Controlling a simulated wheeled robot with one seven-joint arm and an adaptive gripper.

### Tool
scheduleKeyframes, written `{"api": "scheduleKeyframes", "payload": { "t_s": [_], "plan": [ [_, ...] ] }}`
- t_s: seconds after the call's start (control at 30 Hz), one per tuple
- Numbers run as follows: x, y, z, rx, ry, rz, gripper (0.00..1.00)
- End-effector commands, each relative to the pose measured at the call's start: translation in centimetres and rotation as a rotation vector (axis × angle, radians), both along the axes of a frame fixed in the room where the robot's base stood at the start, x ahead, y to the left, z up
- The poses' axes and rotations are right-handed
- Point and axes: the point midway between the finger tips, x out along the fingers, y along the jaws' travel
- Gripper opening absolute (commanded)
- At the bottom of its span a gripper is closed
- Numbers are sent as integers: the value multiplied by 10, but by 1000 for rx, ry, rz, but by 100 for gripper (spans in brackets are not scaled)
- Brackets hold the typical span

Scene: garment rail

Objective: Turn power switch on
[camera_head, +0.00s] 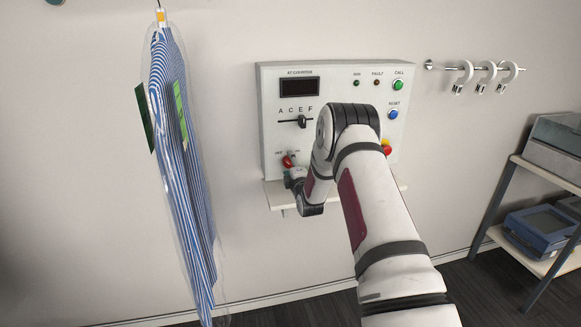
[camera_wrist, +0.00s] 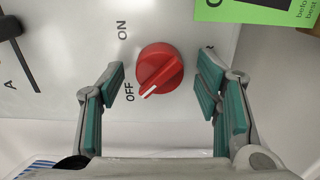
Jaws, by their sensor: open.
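The power switch is a red rotary knob (camera_wrist: 160,66) on the white control panel (camera_head: 335,75). Its white pointer line aims toward the OFF label (camera_wrist: 130,91); the ON label (camera_wrist: 122,30) stands apart from it. In the head view the knob (camera_head: 288,161) sits at the panel's lower left, just above my gripper. My gripper (camera_wrist: 161,76) is open, with one green-padded finger on each side of the knob and a visible gap on both sides. In the head view my gripper (camera_head: 292,177) is small and partly hidden by my wrist.
A lever slider (camera_head: 302,122) is above the knob. Call (camera_head: 398,85) and reset (camera_head: 393,114) buttons are at right. A narrow shelf (camera_head: 277,195) juts out below the panel. A bagged striped shirt (camera_head: 180,160) hangs at left. A rack (camera_head: 520,162) stands at right.

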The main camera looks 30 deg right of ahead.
Motion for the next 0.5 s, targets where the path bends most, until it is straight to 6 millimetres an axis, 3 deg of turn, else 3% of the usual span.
{"api": "scheduleKeyframes", "payload": {
  "t_s": [0.23,0.43,0.5],
  "plan": [
    [1,0,0,0,0,0,58],
    [1,0,0,0,0,1,13],
    [0,0,0,0,0,1,10]
  ]
}}
